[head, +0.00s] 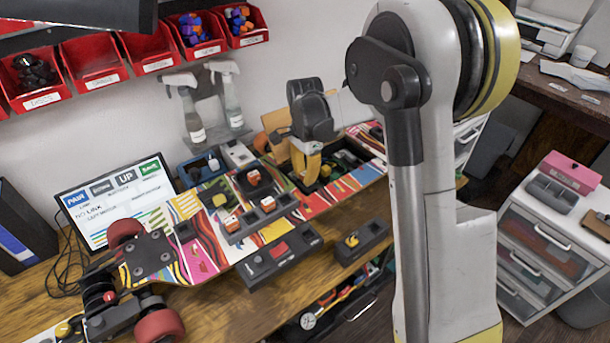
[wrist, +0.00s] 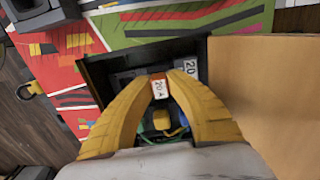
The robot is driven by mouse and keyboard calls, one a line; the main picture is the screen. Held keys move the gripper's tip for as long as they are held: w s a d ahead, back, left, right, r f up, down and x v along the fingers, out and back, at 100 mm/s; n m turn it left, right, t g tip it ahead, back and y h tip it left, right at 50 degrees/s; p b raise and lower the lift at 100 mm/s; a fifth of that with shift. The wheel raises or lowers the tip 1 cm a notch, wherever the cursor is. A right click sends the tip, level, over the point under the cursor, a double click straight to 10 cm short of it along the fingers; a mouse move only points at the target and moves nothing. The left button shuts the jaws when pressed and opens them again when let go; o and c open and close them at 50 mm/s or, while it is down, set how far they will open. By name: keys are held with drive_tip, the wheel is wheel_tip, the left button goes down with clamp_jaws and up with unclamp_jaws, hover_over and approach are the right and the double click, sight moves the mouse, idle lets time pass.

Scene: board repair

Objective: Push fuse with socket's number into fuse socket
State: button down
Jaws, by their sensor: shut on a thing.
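My gripper (wrist: 160,78) is shut on a small white fuse with an orange-red top (wrist: 159,89), which carries a number that looks like 20. It holds the fuse over an open dark compartment (wrist: 95,75) in the board. Inside, a pale label reading 20 (wrist: 190,67) shows just beyond the fingertips. The socket is mostly hidden by the fingers, so I cannot tell whether the fuse touches it. In the head view my gripper (head: 305,180) reaches down into the compartment (head: 345,158); the held fuse is hidden there.
A tan panel (wrist: 265,100) stands beside the compartment. A monitor (head: 115,200), spray bottles (head: 190,112) and red bins (head: 92,62) are to the left. A yellow piece (wrist: 165,120) lies within the compartment.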

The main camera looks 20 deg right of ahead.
drive_tip(key=shift+f, duration=0.45)
idle(0.3)
drive_tip(key=c, duration=1)
unclamp_jaws()
drive_tip(key=shift+r, duration=0.2)
drive_tip(key=shift+w+r, duration=0.15)
drive_tip(key=shift+r, duration=0.1)
drive_tip(key=shift+s+r+p, duration=0.25)
drive_tip(key=shift+r+p, duration=0.1)
drive_tip(key=shift+r, duration=0.15)
drive_tip(key=shift+w+r+p, duration=0.25)
drive_tip(key=shift+r+p, duration=0.2)
drive_tip(key=shift+p, duration=0.05)
drive_tip(key=shift+w+r, duration=0.1)
drive_tip(key=shift+r, duration=0.05)
